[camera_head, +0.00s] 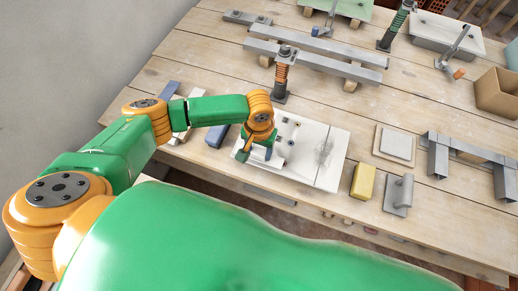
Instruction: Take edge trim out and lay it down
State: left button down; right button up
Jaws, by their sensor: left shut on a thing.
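My left gripper (256,154) is at the end of the green and orange arm, low over the left part of a pale flat panel (329,172). It points down and is shut on a small part. The fingers and wrist hide most of that part, so I cannot tell for sure whether it is the edge trim, or whether it is clear of the panel. Several small dark and metallic fittings (296,126) show on the panel just right of the gripper. My right gripper is not in view.
A yellow block (362,181), a grey plate with a cylinder (399,195) and a square tile (396,145) are right of the panel. Long grey bars (315,62) lie behind, beside an upright spring post (281,78). Bare wooden table (350,108) lies between.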

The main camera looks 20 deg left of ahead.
pick_arm(q)
jog(key=shift+r, duration=0.35)
jog(key=shift+r, duration=0.5)
